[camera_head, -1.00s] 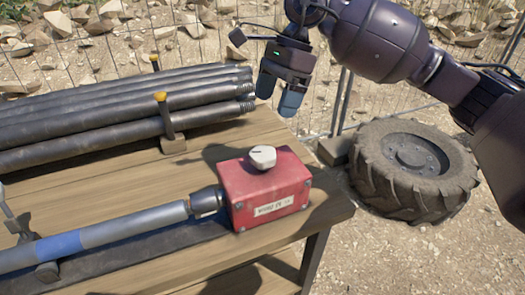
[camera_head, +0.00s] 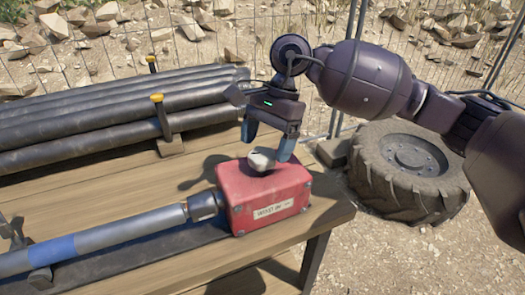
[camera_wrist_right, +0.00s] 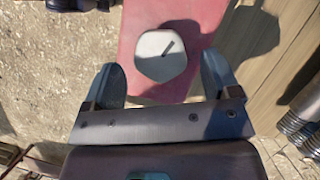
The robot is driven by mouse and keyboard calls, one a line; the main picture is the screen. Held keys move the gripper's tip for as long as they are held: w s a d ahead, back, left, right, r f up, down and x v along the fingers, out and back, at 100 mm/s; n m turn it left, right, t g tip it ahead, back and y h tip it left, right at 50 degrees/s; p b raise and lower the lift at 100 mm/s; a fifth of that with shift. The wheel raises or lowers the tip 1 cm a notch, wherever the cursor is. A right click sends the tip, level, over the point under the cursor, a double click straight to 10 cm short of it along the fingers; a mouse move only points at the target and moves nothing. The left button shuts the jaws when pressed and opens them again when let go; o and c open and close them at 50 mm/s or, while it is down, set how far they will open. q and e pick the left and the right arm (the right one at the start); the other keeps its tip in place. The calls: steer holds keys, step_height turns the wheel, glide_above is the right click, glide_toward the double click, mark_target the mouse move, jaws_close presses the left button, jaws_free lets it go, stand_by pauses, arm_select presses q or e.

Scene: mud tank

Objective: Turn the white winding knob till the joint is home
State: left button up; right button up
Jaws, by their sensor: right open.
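The white winding knob (camera_head: 262,160) sits on top of the red box (camera_head: 268,205) near the right end of the wooden bench. In the right wrist view the knob (camera_wrist_right: 160,56) has rounded corners and a dark pointer line toward the upper right. My right gripper (camera_head: 267,145) is open, pointing down over the box, fingers on either side of the knob; contact cannot be told. A grey pipe with a blue band (camera_head: 120,230) runs from the left to a dark joint fitting (camera_head: 204,205) at the box's left side. My left gripper is not in view.
A large tyre (camera_head: 408,165) lies on the ground to the right. A wire fence stands behind. The bench (camera_head: 130,180) is bare between stack and box.

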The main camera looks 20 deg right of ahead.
steer(key=shift+x, duration=1.1)
steer(key=shift+c, duration=0.4)
